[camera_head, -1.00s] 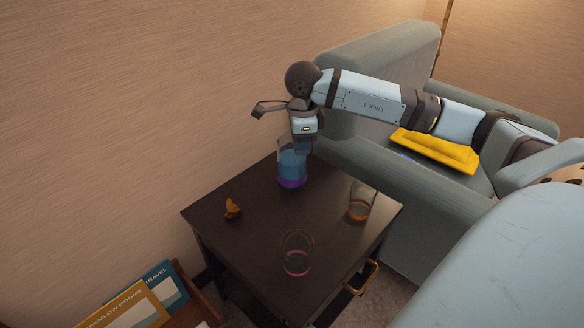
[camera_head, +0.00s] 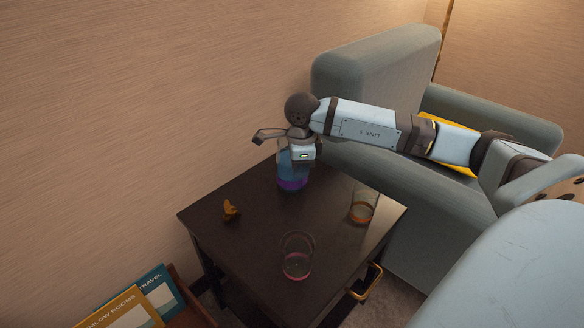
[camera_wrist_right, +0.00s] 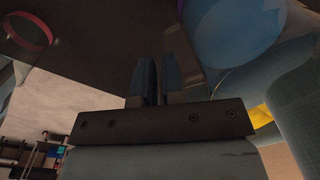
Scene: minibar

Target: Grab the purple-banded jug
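The purple-banded jug (camera_head: 292,183) stands upright at the back of the dark table, with a blue body and a purple band low down. My right gripper (camera_head: 300,165) is over its upper part in the head view and hides some of it. In the right wrist view the jug (camera_wrist_right: 235,32) is at the upper right. There the two gripper fingers (camera_wrist_right: 158,78) are close together, with only a narrow dark gap between them. They appear beside the jug, not around it; contact cannot be told. My left gripper is not in view.
An orange-banded glass (camera_head: 363,207) and a pink-banded glass (camera_head: 297,256) stand on the table (camera_head: 245,245). A small orange-brown figurine (camera_head: 231,210) is at its left. A grey armchair (camera_head: 385,62) stands close behind and right. Books (camera_head: 137,302) are at lower left.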

